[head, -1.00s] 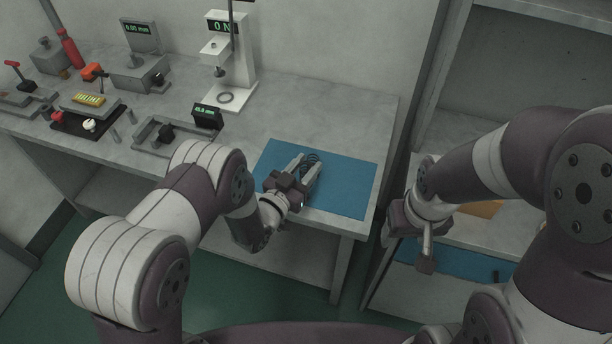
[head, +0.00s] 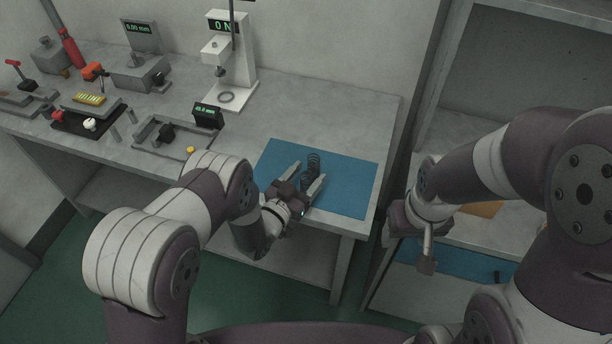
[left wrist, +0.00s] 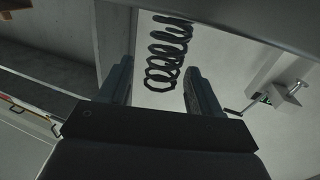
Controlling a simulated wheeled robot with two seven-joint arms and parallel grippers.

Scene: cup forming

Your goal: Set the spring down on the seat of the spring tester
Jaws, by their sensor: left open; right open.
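The spring (head: 313,160) is a dark open coil, at the blue mat near the bench's right end. It looks upright, but I cannot tell if its lower end touches the mat. My left gripper (head: 309,173) is open, its two fingers apart on either side of the spring's lower part. In the left wrist view the spring (left wrist: 168,50) shows between and beyond the fingertips. The white spring tester (head: 244,75) stands at the back of the bench, reading 0 N. Its ring-shaped seat (head: 227,97) is empty. My right gripper (head: 427,258) is open and empty, right of the bench.
The blue mat (head: 350,180) is otherwise bare. A grey fixture with a small display (head: 207,115) stands left of it, with a yellow piece (head: 190,150) nearby. Several tools and gauges fill the bench's left side. Bench surface between mat and tester is clear. A shelf stands at right.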

